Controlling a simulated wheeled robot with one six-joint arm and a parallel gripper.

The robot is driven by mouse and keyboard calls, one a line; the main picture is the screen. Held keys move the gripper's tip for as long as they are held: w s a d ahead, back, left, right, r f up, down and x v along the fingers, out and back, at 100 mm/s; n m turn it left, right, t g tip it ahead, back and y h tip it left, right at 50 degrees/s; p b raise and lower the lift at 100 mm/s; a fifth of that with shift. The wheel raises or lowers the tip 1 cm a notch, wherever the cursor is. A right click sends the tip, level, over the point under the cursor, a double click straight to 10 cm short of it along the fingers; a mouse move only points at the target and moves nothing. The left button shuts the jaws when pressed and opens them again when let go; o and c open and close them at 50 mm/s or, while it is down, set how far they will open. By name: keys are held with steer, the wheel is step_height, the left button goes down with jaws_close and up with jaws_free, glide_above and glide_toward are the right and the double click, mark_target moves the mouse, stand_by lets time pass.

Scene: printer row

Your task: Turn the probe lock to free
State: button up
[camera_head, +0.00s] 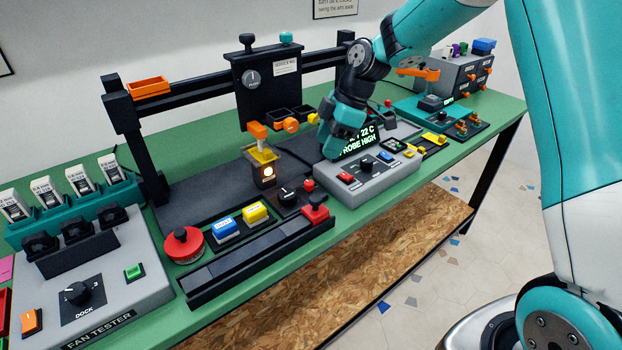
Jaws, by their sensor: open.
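My gripper (328,148) is open and empty, reaching down over the left back of a grey console (372,187). It covers part of the console's screen (357,144), which reads "22 C" and "PROBE HIGH". No part is legibly marked as the probe lock. Candidates are an orange round knob (291,125) on the black print head plate (268,92), left of my gripper, and a black dial (287,194) on the printer base. The console also has a black dial (367,164). Whether my gripper touches anything cannot be told.
An orange block (257,130) and a lit nozzle unit (265,174) hang left of my gripper. The fan tester (95,290) is front left.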

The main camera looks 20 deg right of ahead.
mark_target(309, 182)
steer(key=x, duration=1)
steer(key=shift+f+p, duration=0.25)
steer(key=shift+p, duration=0.15)
steer(key=c, duration=0.9)
